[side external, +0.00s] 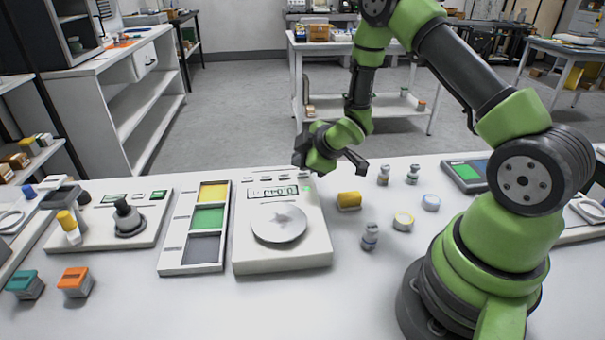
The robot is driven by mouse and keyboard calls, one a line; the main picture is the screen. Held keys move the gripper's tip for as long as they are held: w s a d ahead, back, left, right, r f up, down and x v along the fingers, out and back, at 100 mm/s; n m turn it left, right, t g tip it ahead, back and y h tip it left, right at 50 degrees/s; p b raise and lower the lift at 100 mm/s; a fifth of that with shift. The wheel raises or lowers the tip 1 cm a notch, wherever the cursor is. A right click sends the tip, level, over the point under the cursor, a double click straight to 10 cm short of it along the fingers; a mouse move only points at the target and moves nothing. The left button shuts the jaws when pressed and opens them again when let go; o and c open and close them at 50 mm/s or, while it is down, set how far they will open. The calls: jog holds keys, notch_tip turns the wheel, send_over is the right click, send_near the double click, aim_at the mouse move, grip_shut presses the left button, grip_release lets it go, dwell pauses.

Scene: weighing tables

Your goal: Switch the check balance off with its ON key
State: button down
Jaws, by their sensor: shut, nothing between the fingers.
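A white balance (282,258) with a round metal pan (278,223) stands in the middle of the table. Its display (272,192) shows dark digits, too small to read surely. A row of small keys lies along its back edge; their labels cannot be read, so I cannot tell which is the ON key. Nothing stands on the pan.
A tray with yellow, green and grey sections (192,265) lies left of the balance. Further left is a panel with a black knobbed object (128,218).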

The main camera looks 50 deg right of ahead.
aim_at(302, 175)
jog(key=shift+f, duration=0.2)
dwell(0.5)
jog(key=shift+f, duration=0.25)
jog(key=shift+f, duration=0.35)
dwell(0.5)
dwell(0.4)
jog(key=shift+r, duration=0.8)
jog(key=shift+r, duration=0.1)
jog(key=shift+r, duration=2.4)
